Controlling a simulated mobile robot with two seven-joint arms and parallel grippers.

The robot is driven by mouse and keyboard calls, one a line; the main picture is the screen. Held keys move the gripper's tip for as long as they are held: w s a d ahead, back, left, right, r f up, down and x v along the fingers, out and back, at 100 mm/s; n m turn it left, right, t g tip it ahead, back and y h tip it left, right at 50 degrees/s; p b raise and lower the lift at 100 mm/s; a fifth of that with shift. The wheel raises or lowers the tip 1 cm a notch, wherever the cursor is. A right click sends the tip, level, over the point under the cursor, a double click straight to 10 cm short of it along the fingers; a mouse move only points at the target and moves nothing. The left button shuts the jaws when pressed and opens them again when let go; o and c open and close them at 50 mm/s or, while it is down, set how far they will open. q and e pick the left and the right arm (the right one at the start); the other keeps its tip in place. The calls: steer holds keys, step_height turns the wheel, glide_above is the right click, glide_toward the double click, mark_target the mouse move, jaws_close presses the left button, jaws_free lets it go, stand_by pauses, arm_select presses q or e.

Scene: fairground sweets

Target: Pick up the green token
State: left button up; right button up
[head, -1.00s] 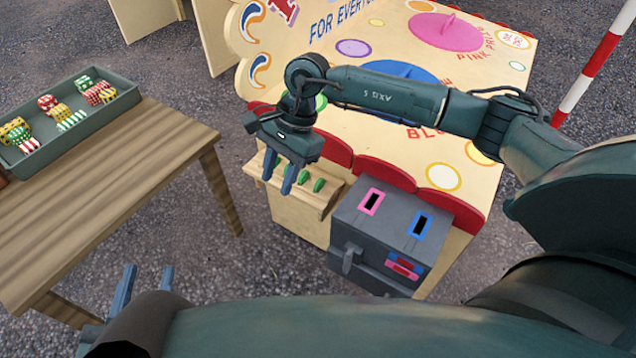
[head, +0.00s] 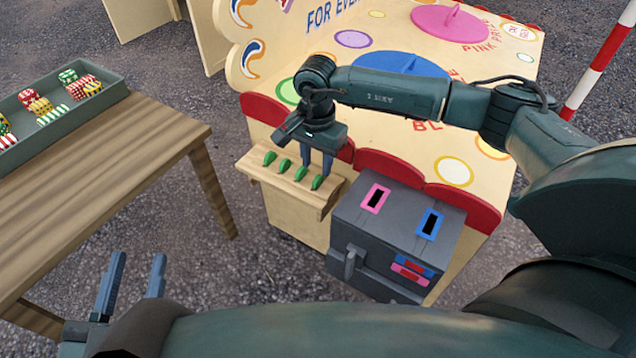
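Several green tokens (head: 300,173) stand in a row on a small wooden shelf (head: 248,163) at the front of the fairground stall. My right gripper (head: 316,168) points down near the right end of the row, behind the rightmost tokens in the picture. Its two fingers are apart, and I see nothing between them. I cannot tell whether a fingertip touches the shelf or a token. My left gripper (head: 133,272) is at the lower left, open and empty, away from the shelf.
A grey box (head: 400,222) with a pink slot and a blue slot stands right of the shelf. A wooden table (head: 110,165) at left bears a green tray (head: 70,119) of patterned chips. The stall's red scalloped edge (head: 385,165) rises behind the shelf. Gravel lies between table and stall.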

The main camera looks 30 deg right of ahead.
mark_target(318, 176)
step_height(318, 176, down, 4)
steer(key=shift+s+d+f+b, duration=0.15)
steer(key=shift+f+b, duration=0.1)
steer(key=shift+b, duration=0.55)
steer(key=shift+r, duration=0.1)
jaws_close()
